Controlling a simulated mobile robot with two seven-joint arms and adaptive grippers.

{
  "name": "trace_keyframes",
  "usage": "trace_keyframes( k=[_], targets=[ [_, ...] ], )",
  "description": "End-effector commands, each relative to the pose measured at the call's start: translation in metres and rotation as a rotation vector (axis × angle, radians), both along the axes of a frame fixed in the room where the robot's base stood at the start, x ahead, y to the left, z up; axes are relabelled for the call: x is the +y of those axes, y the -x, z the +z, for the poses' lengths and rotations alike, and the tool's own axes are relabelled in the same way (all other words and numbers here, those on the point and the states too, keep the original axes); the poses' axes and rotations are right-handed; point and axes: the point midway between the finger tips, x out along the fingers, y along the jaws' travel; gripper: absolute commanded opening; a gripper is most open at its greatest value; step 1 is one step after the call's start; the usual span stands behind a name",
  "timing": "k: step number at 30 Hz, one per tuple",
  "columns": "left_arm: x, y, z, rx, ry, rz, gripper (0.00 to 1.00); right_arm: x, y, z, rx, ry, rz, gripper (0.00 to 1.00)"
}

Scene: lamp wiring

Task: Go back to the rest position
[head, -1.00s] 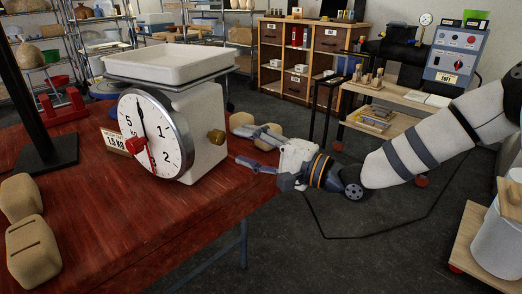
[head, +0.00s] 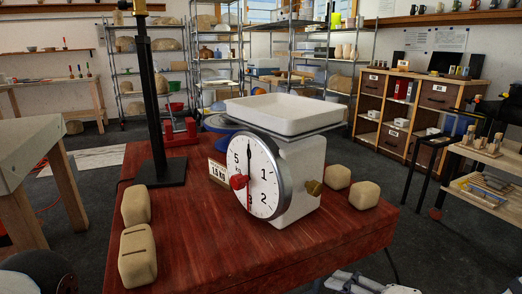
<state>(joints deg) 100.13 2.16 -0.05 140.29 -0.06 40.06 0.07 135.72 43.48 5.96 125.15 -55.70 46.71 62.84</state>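My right gripper (head: 348,280) shows only in part at the bottom edge of the head view, right of centre. It is low beside the front edge of the red wooden table (head: 215,262), apart from the things on top. The frame cuts it off, so its opening is unclear. My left gripper is not in view. A white dial scale (head: 262,175) with a flat tray on top stands upright on the table. Its black needle points straight up, and a red knob sits at the dial's left.
Tan blocks lie on the table: a slotted one (head: 137,255) at the front left and a pair (head: 364,194) right of the scale. A black post (head: 152,110) on a square base stands behind. Shelving and a wooden cabinet (head: 415,100) stand beyond open floor.

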Motion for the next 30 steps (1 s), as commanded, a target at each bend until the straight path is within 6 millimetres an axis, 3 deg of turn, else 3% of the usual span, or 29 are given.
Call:
trace_keyframes(
  k=[3, 5, 6, 9, 12, 13, 15, 18, 30],
  targets=[
    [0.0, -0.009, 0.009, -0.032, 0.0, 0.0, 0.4, 0.017, 0.084, -0.079, 0.215, 0.281, 0.152, 0.48],
    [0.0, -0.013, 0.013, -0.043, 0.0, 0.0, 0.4, 0.017, 0.134, -0.111, 0.321, 0.421, 0.255, 0.48],
    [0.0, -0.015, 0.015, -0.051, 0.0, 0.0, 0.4, 0.015, 0.17, -0.128, 0.387, 0.509, 0.334, 0.48],
    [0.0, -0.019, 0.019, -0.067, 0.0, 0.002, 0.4, 0.003, 0.254, -0.154, 0.536, 0.7, 0.543, 0.48],
    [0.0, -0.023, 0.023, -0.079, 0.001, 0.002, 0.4, -0.013, 0.32, -0.16, 0.645, 0.832, 0.732, 0.48],
    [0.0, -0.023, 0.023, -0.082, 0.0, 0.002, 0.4, -0.018, 0.334, -0.16, 0.668, 0.86, 0.775, 0.48],
    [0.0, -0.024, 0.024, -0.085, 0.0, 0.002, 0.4, -0.025, 0.357, -0.158, 0.706, 0.906, 0.854, 0.48],
    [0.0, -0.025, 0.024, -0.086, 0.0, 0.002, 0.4, -0.03, 0.371, -0.157, 0.728, 0.931, 0.902, 0.48],
    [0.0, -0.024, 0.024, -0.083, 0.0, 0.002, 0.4, -0.03, 0.37, -0.157, 0.729, 0.93, 0.903, 0.48]
  ],
)
